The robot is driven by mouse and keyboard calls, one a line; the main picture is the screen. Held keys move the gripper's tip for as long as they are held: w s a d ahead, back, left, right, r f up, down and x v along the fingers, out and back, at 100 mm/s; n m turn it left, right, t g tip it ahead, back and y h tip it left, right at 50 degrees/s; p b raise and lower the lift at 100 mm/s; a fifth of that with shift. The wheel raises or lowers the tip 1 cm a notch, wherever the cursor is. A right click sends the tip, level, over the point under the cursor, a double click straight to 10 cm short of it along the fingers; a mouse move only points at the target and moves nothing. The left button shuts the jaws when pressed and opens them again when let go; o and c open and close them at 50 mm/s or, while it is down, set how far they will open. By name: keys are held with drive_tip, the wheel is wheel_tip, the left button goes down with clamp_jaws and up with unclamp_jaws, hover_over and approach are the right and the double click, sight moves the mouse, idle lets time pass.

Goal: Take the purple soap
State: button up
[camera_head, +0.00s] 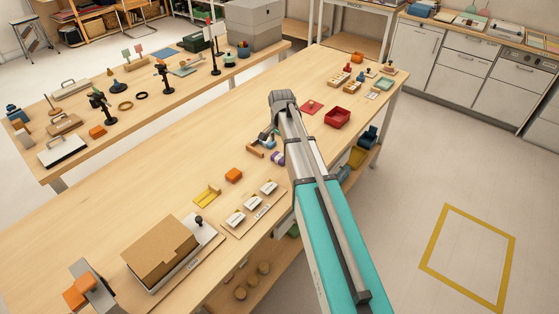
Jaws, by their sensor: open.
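The purple soap (278,158) is a small purple and white piece on the long wooden table (335,90), just left of my arm in the head view. My gripper (266,138) hangs at the end of the arm, a little above and left of the soap in the picture. It is open and appears empty. The fingers are small here and partly hidden by the wrist, so I cannot tell their exact height over the table. The soap looks apart from the fingers.
An orange block (233,175), a yellow piece (208,194) and a board with white blocks (252,206) lie nearer. A small wooden piece (255,151) lies beside the gripper. A red tray (337,117) stands beyond my arm. The table's far-left middle is clear.

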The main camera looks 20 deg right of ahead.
sight(281, 155)
drive_tip(key=shift+f, duration=0.15)
drive_tip(key=shift+f+b, duration=2.5)
drive_tip(key=shift+b, duration=0.1)
drive_tip(key=c, duration=1)
drive_tip(key=shift+r, duration=0.25)
wheel_tip(281, 155, up, 2)
drive_tip(key=p, duration=0.2)
drive_tip(key=shift+r+p, duration=0.1)
drive_tip(key=shift+p, duration=0.25)
drive_tip(key=s+r+p, duration=0.3)
drive_tip(key=s, duration=0.1)
drive_tip(key=s+r+p, duration=0.4)
drive_tip(key=s, duration=0.1)
drive_tip(key=s+a+r+p, duration=0.1)
drive_tip(key=s+r+p, duration=0.2)
drive_tip(key=s, duration=0.2)
drive_tip(key=shift+a+r, duration=0.1)
drive_tip(key=shift+r, duration=0.1)
